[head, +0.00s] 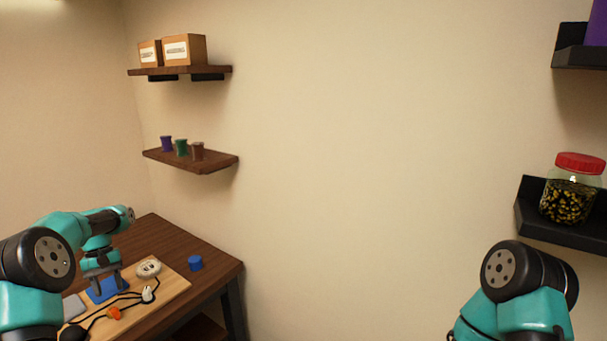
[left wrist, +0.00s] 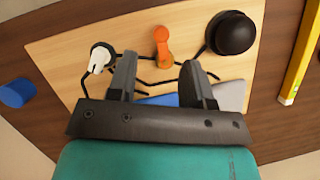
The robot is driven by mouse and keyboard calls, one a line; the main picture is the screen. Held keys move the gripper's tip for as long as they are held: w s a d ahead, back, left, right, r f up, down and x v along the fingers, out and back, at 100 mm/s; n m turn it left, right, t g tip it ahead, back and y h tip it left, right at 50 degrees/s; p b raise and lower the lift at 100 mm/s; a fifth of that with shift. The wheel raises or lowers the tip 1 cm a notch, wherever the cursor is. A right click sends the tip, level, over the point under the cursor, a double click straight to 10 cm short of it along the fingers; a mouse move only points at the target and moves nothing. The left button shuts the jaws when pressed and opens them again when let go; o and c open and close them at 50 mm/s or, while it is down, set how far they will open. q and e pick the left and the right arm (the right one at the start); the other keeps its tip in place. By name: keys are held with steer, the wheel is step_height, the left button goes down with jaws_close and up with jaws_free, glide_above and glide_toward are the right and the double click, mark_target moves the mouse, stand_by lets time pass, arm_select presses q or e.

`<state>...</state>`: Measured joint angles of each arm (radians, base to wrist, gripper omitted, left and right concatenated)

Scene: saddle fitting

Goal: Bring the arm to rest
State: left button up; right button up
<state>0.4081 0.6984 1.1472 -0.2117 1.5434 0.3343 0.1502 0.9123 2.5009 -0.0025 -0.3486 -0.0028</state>
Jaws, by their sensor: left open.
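My left gripper (head: 104,282) is over the light wooden board (head: 178,284) on the dark table. In the left wrist view my left gripper (left wrist: 158,72) is open, with nothing seen between its fingers. A blue flat piece (head: 100,291) lies beneath it, partly hidden. An orange piece (left wrist: 162,46), a white-topped piece (left wrist: 99,58) and a black dome (left wrist: 231,33) lie on the board with thin black rods between them. A grey piece (head: 73,307) lies beside the blue one. My right arm shows at the lower right of the head view; its gripper is out of view.
A blue cylinder (head: 195,263) stands on the table (head: 222,262) beside the board. A yellow bar (left wrist: 299,60) lies at the right in the left wrist view. Wall shelves hold boxes (head: 185,49), spools (head: 181,148) and a red-lidded jar (head: 571,192).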

mark_target(115, 309)
arm_select(q)
steer(key=shift+v, duration=4.95)
steer(key=x, duration=1.7)
steer(key=shift+s+f, duration=0.15)
steer(key=shift+s+a+m+g+y, duration=0.25)
steer(key=shift+s+m+y, duration=0.1)
steer(key=shift+m, duration=0.65)
steer(key=shift+s+a+m+g+y, duration=0.15)
steer(key=shift+s+a+m+y, duration=0.15)
steer(key=shift+m, duration=0.7)
